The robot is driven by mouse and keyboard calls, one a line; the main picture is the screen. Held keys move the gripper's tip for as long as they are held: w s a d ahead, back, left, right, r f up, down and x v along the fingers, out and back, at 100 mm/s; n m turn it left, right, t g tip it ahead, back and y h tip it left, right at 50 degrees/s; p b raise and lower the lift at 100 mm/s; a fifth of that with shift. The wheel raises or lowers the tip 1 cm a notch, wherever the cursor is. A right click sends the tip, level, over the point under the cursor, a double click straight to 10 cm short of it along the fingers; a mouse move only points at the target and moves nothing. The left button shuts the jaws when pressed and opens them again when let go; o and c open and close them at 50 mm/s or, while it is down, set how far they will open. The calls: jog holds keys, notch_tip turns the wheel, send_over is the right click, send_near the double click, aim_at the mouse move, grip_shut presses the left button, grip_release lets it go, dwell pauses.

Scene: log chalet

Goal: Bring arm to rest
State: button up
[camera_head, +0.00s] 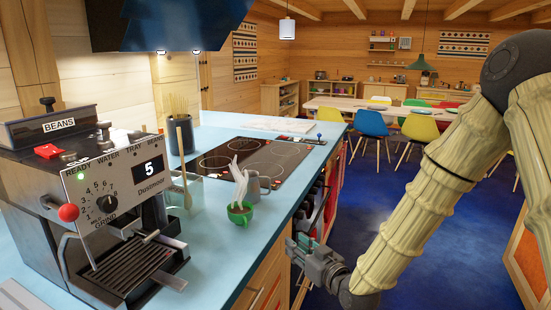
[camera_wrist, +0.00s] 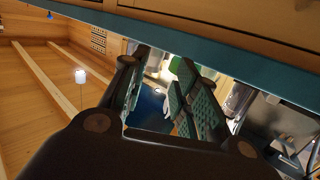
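My arm (camera_head: 430,190) reaches down from the upper right, over the blue floor, to the side of the counter. My gripper (camera_head: 293,250) is at its lower end, close to the counter's front, in the head view; I cannot tell there whether it touches. In the wrist view my gripper (camera_wrist: 163,62) shows two dark padded fingers with a clear gap. It is open and nothing is held between the fingers. Part of a green thing shows beyond the gap, too small to tell what it is.
A dining table (camera_head: 345,104) with coloured chairs stands at the back. The blue floor (camera_head: 350,210) right of the counter is open.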

jog(key=s+d+f+m+g+h+p, duration=0.2)
jog(key=s+d+f+g+h, duration=0.15)
jog(key=s+f, duration=0.75)
jog(key=s+d+f+m+g+h+p, duration=0.15)
jog(key=s+d+f+g, duration=0.4)
jog(key=f, duration=0.95)
jog(key=s+d+f+g+h, duration=0.1)
jog(key=s+d+f, duration=0.1)
jog(key=s, duration=0.7)
jog(key=s+d+f+m+g+h+p, duration=0.1)
jog(key=s+d+f+g, duration=0.1)
jog(key=s, duration=0.6)
jog(key=s+d+f+m+g+h+p, duration=0.1)
jog(key=s+d+f, duration=0.2)
jog(key=s, duration=0.6)
jog(key=shift+s+f+g, duration=0.35)
jog(key=shift+f+g, duration=0.05)
jog(key=shift+f, duration=0.45)
jog(key=shift+m, duration=0.25)
